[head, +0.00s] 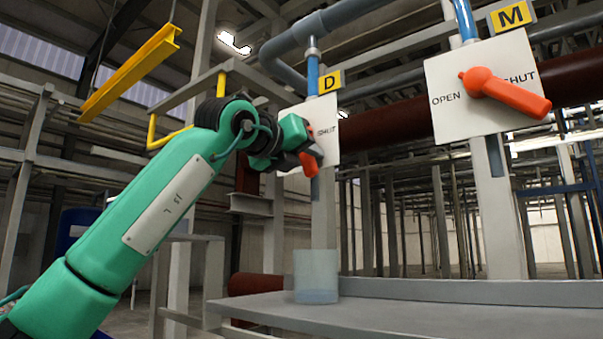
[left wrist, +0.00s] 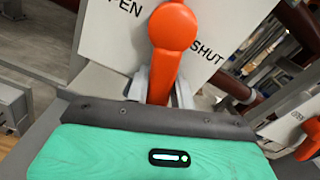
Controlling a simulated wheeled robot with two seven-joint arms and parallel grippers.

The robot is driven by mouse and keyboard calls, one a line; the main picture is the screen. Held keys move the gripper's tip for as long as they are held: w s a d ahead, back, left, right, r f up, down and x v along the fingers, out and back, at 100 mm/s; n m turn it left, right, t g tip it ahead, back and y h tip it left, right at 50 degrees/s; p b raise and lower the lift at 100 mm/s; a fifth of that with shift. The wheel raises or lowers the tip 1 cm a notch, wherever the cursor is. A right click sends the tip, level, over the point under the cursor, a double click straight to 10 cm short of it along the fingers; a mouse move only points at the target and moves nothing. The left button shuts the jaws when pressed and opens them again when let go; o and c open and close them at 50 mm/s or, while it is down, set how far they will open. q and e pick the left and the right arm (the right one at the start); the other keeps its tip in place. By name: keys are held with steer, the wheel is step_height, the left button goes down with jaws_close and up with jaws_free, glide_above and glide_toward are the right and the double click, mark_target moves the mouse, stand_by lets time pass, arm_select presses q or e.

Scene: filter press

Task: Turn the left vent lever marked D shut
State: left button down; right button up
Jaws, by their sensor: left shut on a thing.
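The orange lever (head: 309,163) of vent D is on a white plate (head: 322,112) under a yellow D tag (head: 330,81). My left gripper (head: 303,155) is at this lever and hides much of it. In the left wrist view the orange lever (left wrist: 171,45) hangs down from its pivot, between the OPEN and SHUT marks of the plate (left wrist: 118,40). Its lower end sits between the grey fingers of my left gripper (left wrist: 160,90), which is shut on it. My right gripper is not in view.
A second plate (head: 450,119) marked M (head: 511,16) carries an orange lever (head: 505,91) pointing right, toward SHUT. A clear beaker (head: 316,270) stands on a grey shelf (head: 400,318) below D. A yellow beam (head: 130,72) hangs at the upper left.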

arm_select(q)
steer(key=n, duration=0.1)
steer(key=d+n+b, duration=0.1)
steer(key=shift+s+r+n, duration=0.25)
steer(key=shift+s+n, duration=0.05)
steer(key=shift+s, duration=0.05)
steer(key=shift+s+d+r+n+b, duration=0.2)
steer(key=shift+n+b, duration=0.1)
steer(key=shift+n, duration=0.25)
steer(key=shift+s+d+r+n+b, duration=0.1)
steer(key=shift+r+n+b, duration=0.15)
steer(key=shift+n, duration=0.3)
steer(key=shift+r+n, duration=0.1)
steer(key=shift+n, duration=0.2)
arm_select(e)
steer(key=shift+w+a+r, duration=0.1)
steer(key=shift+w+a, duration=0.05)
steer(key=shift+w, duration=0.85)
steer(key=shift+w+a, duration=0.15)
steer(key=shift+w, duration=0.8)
arm_select(q)
steer(key=c, duration=1.2)
jaws_free()
